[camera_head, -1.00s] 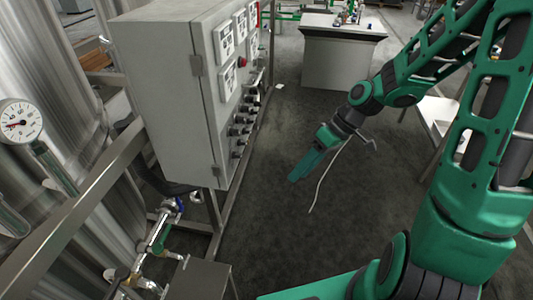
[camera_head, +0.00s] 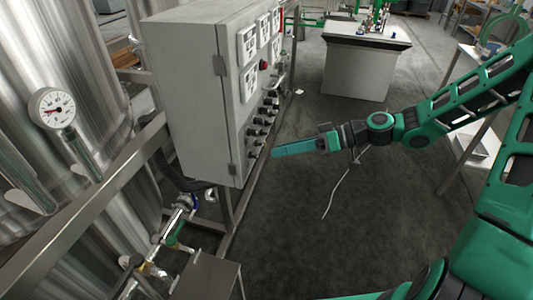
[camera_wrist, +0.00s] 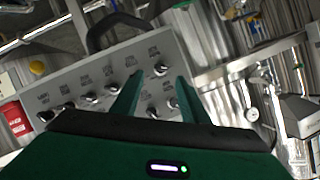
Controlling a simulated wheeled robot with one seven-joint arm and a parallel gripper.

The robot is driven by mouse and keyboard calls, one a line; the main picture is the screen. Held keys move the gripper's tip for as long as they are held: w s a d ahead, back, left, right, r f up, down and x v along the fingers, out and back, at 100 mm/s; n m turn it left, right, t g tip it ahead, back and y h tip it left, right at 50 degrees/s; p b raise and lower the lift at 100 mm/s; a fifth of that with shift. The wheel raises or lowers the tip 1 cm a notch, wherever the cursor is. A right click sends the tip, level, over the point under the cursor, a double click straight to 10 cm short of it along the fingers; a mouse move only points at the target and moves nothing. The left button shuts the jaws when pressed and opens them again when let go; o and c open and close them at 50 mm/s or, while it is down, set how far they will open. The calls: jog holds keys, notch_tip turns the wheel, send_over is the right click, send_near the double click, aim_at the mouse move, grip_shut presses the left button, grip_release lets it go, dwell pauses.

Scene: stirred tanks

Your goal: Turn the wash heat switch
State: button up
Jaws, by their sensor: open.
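The grey control cabinet (camera_head: 190,95) stands at left centre in the head view, with several dark and metallic rotary switches (camera_head: 262,121) down its front face. In the wrist view the switch panel (camera_wrist: 125,62) is tilted, and its switches (camera_wrist: 113,88) sit under small labels too blurred to read. I cannot tell which one is the wash heat switch. My gripper (camera_head: 274,151) is beside the lower switches in the head view. In the wrist view my gripper (camera_wrist: 157,80) is open and points at the panel. One switch (camera_wrist: 160,70) shows between the fingertips; contact is not visible.
A red button (camera_head: 263,65) and framed displays sit above the switches. A pressure gauge (camera_head: 52,108) and steel tanks are at left. A metal rail (camera_head: 90,205) and valve piping (camera_head: 175,235) are below. Grey floor is open right of the cabinet.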

aim_at(258, 155)
jog(key=x, duration=0.5)
jog(key=shift+a+f, duration=0.1)
jog(key=shift+a, duration=0.2)
grip_shut()
jog(key=shift+w+m, duration=0.1)
jog(key=shift+m, duration=0.2)
jog(key=shift+w+d+f+m+g+y, duration=0.15)
jog(key=shift+m+g+y, duration=0.35)
jog(key=shift+m, duration=0.5)
jog(key=shift+w+f+m+g+y, duration=0.15)
jog(key=shift+m+g+y, duration=0.2)
jog(key=shift+m, duration=0.5)
jog(key=shift+s+f+m+g+y, duration=0.15)
jog(key=shift+m+g+y, duration=0.15)
jog(key=shift+m, duration=0.55)
jog(key=shift+w, duration=0.15)
